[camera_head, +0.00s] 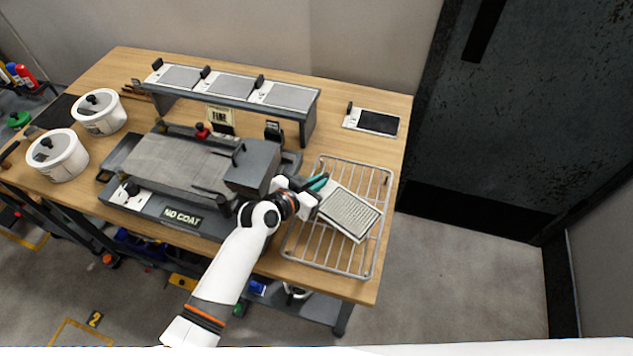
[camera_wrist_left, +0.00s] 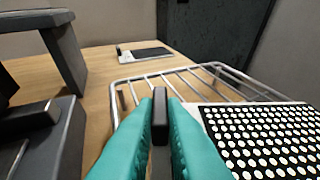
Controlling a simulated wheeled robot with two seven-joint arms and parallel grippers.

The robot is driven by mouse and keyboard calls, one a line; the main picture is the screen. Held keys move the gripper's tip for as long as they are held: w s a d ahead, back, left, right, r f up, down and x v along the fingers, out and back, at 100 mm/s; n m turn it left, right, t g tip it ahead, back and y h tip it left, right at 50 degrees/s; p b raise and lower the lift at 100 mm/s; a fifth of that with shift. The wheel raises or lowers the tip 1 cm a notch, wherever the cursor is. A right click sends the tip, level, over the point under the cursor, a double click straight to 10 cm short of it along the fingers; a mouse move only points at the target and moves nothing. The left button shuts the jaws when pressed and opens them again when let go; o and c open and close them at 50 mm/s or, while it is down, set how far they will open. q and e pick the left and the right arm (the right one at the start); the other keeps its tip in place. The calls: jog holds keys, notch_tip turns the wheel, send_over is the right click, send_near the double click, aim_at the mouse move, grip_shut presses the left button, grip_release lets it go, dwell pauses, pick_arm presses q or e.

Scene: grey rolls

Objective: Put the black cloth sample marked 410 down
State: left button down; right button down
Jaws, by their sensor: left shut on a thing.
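My left gripper (camera_head: 318,184) is over the wire rack (camera_head: 290,243) at the table's right end. Its teal fingers (camera_wrist_left: 160,130) are shut on a black upright tab (camera_wrist_left: 160,112). A white-edged sample card (camera_head: 348,213) extends right of the fingers, over the rack. In the left wrist view the card (camera_wrist_left: 265,140) shows a black face with rows of pale dots. I cannot read a 410 mark, nor tell whether the card touches the rack. My right gripper is not in view.
Another white card with a black panel (camera_head: 378,122) lies behind the rack. A grey shelf (camera_head: 232,86) bears several cards. A flat machine marked NO COAT (camera_head: 180,165) stands left of the rack. Two white pots (camera_head: 58,155) stand far left. Bare wood shows right of the shelf.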

pick_arm(q)
jog(key=c, duration=1.9)
grip_release()
jog(key=shift+f, duration=0.15)
jog(key=shift+c, duration=0.2)
jog(key=o, duration=0.4)
jog(key=shift+o, duration=0.2)
jog(key=shift+r, duration=0.3)
jog(key=v, duration=1.2)
jog(key=shift+b, duration=0.3)
jog(key=shift+f, duration=0.1)
